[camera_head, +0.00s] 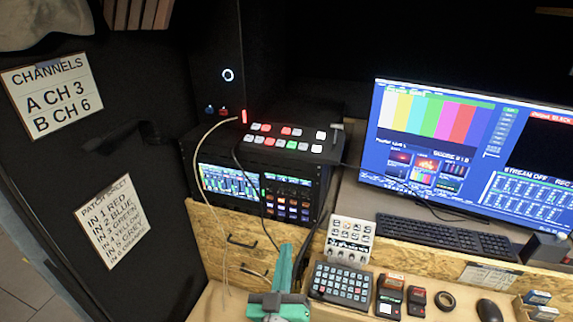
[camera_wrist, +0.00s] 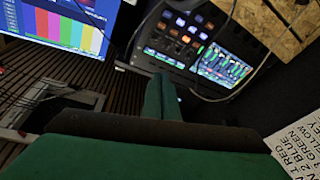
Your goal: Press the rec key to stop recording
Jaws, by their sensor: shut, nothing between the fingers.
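No key can be read as rec at this size. A black switcher (camera_head: 285,140) with lit red, white and green keys sits on top of a rack unit (camera_head: 255,190), which has a lit screen and orange and white buttons. A dark keypad (camera_head: 340,285) with several pale keys lies on the front desk. The monitor (camera_head: 470,150) shows colour bars and "STREAM OFF" with "REC" cut off at the edge. My green gripper (camera_head: 287,248) is shut and empty, in front of the wooden drawer front, left of the keypad. Its fingers (camera_wrist: 163,84) are together in the wrist view, pointing toward the rack.
A white knob panel (camera_head: 350,239) stands behind the keypad. A keyboard (camera_head: 445,238), tape roll (camera_head: 444,299), mouse (camera_head: 489,309) and small black-and-red devices (camera_head: 390,293) lie to the right. Loose cables (camera_head: 238,160) hang before the rack. Label sheets (camera_head: 52,83) are on the left wall.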

